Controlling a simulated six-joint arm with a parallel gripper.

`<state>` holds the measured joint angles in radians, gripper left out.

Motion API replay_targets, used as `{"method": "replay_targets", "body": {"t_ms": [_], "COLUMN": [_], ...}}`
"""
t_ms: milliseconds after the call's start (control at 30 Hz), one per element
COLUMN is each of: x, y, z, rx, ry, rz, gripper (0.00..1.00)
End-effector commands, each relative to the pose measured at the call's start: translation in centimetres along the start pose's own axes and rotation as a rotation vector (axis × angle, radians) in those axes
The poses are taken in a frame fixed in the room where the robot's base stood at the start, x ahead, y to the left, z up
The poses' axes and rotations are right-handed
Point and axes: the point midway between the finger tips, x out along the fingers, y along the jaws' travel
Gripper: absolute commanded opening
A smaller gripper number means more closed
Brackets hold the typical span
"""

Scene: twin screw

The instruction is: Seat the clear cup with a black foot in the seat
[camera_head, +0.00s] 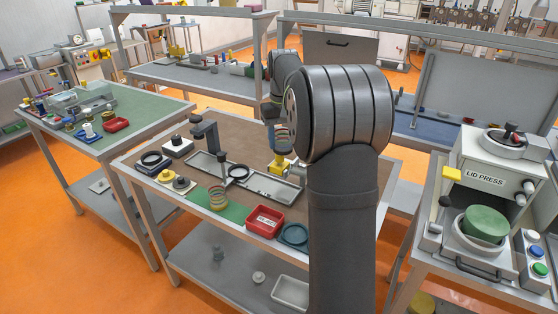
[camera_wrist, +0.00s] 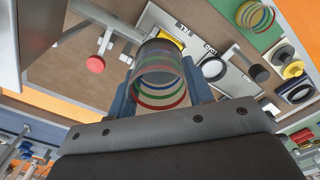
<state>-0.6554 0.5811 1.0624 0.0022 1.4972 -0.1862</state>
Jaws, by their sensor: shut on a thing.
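My gripper (camera_wrist: 160,88) is shut on the clear cup (camera_wrist: 159,70), which stands between its two blue fingers in the wrist view. The cup is see-through with coloured bands. Its black foot cannot be made out. In the head view the banded cup (camera_head: 281,138) hangs over the bench, just above a yellow block (camera_head: 280,162); my arm hides most of the gripper. A black ring (camera_head: 237,172) sits at the grey tray (camera_head: 262,186); the ring also shows in the wrist view (camera_wrist: 213,68), right of the cup. I cannot tell which part is the seat.
A grey post with an arm (camera_head: 205,132) rises behind the tray. Dark, white and yellow fixtures (camera_head: 178,147) stand at left.

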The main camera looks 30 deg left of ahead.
Motion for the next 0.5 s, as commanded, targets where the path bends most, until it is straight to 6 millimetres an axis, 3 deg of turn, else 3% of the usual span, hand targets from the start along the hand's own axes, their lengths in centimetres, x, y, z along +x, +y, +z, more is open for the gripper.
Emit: {"method": "replay_targets", "body": {"t_ms": [33,167,500], "x": [0.3,0.9,6.7], "y": [-0.3,-1.4,-8.1], "z": [-1.7,-5.1,-12.4], "rx": [-0.003,-0.02,-0.158], "ry": [-0.002,-0.004,-0.003], "rz": [0.0,-0.001,0.0], "gripper": [0.24,0.24,0.24]}}
